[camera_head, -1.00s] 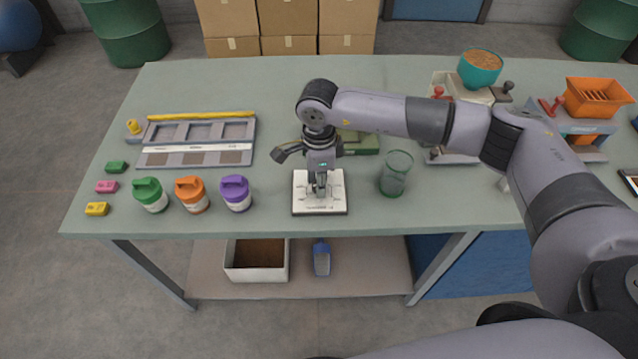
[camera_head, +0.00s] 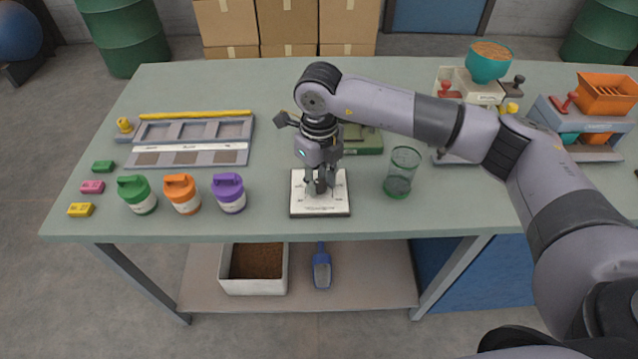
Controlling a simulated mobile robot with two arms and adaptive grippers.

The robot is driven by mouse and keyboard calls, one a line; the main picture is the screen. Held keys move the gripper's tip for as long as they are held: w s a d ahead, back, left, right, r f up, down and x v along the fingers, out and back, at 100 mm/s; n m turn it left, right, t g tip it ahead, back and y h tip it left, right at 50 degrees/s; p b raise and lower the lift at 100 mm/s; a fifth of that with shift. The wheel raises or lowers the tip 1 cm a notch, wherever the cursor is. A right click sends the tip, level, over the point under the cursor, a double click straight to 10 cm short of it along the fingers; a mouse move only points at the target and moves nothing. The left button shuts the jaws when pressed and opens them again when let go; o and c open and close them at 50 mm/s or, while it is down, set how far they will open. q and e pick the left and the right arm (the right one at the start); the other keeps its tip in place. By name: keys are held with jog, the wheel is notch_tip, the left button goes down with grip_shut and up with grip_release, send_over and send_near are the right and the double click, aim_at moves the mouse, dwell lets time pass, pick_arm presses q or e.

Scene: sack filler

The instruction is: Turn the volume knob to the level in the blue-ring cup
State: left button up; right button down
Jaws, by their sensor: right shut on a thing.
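A white plate with dark markings (camera_head: 338,205) lies near the table's front edge. My right gripper (camera_head: 320,190) points down over its middle, with its fingers shut on the dark knob there. The fingers hide most of the knob, and I cannot read its setting. A clear cup with a green base (camera_head: 401,172) stands upright to the right of the plate, apart from it. I see no cup with a blue ring for certain. My left gripper is not in view.
Green, orange (camera_head: 181,195) and purple lidded jars stand left of the plate. Behind them is a grey tray (camera_head: 190,157) with a yellow bar. A green device (camera_head: 362,140) sits behind the gripper. Machines with a teal bowl (camera_head: 489,65) and an orange hopper (camera_head: 605,93) stand at right.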

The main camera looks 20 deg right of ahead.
aim_at(319, 183)
jog(key=m+b, duration=0.1)
jog(key=m, duration=0.4)
jog(key=shift+b, duration=0.4)
jog(key=shift+r+m, duration=0.1)
jog(key=shift+m, duration=0.2)
jog(key=c, duration=1.2)
grip_release()
jog(key=shift+c, duration=0.2)
notch_tip(319, 183, up, 12)
